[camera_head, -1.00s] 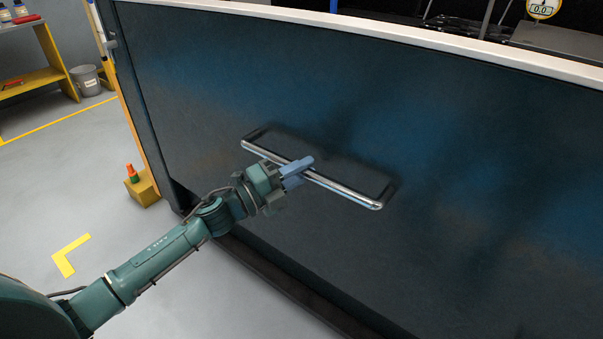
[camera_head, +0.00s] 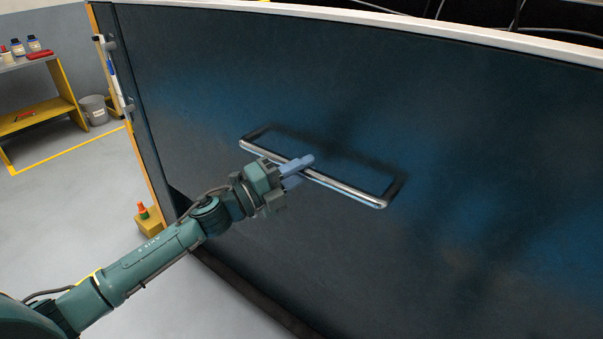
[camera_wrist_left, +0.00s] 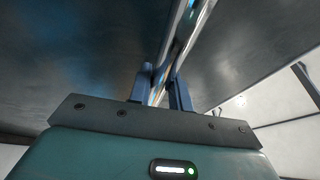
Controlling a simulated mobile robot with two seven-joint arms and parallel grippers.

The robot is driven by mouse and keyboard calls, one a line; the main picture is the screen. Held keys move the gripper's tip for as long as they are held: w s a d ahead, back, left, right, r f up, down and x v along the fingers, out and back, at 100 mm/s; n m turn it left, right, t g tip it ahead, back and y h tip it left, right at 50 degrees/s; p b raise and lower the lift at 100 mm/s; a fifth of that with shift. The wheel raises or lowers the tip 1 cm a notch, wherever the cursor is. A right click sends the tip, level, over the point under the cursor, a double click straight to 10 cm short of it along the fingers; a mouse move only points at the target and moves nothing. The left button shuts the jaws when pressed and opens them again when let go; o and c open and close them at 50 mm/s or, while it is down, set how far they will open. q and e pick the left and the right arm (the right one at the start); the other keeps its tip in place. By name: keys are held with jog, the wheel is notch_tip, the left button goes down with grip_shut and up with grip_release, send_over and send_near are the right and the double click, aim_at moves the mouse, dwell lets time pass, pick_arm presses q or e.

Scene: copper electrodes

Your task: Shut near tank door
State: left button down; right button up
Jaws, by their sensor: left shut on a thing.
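The tank door (camera_head: 450,150) is a large dark blue-grey panel with a pale top edge, filling most of the head view. A horizontal chrome bar handle (camera_head: 345,191) stands out from its face. My left gripper (camera_head: 298,168) is shut around the handle, left of its middle. In the left wrist view the two blue fingers (camera_wrist_left: 161,88) sit on either side of the shiny bar (camera_wrist_left: 178,45). My right gripper is not in view. How far the door stands from its frame cannot be told.
An orange post (camera_head: 147,170) stands at the door's left edge. A yellow bench (camera_head: 40,110) and a grey bucket (camera_head: 95,110) are at the far left.

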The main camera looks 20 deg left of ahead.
pick_arm(q)
jog(key=shift+r, duration=0.15)
jog(key=c, duration=1.3)
grip_release()
jog(key=shift+f, duration=0.2)
jog(key=shift+f+b, duration=0.1)
jog(key=shift+b, duration=0.2)
jog(key=shift+s+a+f, duration=0.15)
jog(key=shift+s+a, duration=0.05)
jog(key=b+v, duration=0.3)
jog(key=v, duration=0.9)
jog(key=shift+s+a+r, duration=0.2)
jog(key=shift+s+a, duration=0.05)
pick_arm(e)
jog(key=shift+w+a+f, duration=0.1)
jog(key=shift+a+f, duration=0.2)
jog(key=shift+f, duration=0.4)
pick_arm(q)
jog(key=shift+f, duration=0.1)
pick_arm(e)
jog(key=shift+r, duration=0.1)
